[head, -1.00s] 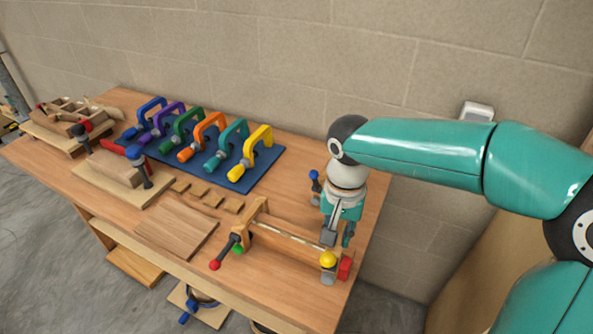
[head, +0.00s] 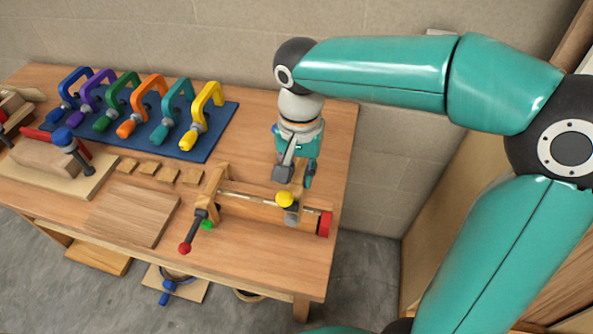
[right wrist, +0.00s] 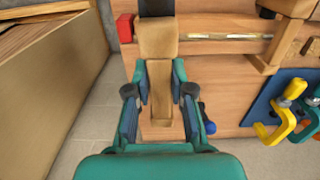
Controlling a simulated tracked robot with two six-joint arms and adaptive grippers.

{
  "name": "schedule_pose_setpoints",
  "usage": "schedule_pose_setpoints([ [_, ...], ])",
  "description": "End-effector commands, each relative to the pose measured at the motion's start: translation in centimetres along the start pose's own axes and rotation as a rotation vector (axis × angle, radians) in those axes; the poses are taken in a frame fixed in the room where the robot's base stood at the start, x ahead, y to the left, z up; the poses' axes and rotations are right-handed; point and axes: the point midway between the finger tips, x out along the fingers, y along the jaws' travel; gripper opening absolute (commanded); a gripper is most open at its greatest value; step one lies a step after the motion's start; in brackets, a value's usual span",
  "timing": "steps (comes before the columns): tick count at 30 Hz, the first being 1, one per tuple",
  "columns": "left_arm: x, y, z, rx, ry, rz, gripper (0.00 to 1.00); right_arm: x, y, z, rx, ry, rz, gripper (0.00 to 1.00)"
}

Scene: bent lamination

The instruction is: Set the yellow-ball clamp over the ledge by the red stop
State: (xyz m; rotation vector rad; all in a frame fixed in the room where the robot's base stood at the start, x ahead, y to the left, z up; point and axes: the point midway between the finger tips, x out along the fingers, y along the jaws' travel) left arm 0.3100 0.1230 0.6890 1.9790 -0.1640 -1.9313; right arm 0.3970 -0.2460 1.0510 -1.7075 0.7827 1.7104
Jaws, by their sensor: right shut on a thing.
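The yellow-ball clamp shows its yellow ball (head: 285,199) in the head view, with a grey end below it. My right gripper (head: 296,174) is behind the ball. In the right wrist view its fingers (right wrist: 159,98) are shut around the clamp's tan wooden body (right wrist: 157,40). The wooden ledge (head: 258,209) runs behind the ball; the red stop (head: 325,223) is at its right end. The red stop also shows in the right wrist view (right wrist: 125,28), just left of the clamp body. I cannot tell whether the clamp touches the ledge. My left gripper is not in view.
A red-ball clamp (head: 185,248) is at the ledge's left end. Several coloured C-clamps stand on a blue mat (head: 222,131). A flat board (head: 130,213) and small wood blocks lie left of the ledge. A blue ball (right wrist: 208,127) is beside my right gripper.

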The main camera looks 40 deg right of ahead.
Motion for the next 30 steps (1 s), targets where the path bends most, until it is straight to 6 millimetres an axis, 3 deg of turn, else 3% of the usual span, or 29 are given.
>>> schedule_pose_setpoints([
  [30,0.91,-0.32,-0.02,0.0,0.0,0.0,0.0,1.16,0.15,0.2,0.005,-0.002,-0.002,0.0],
])
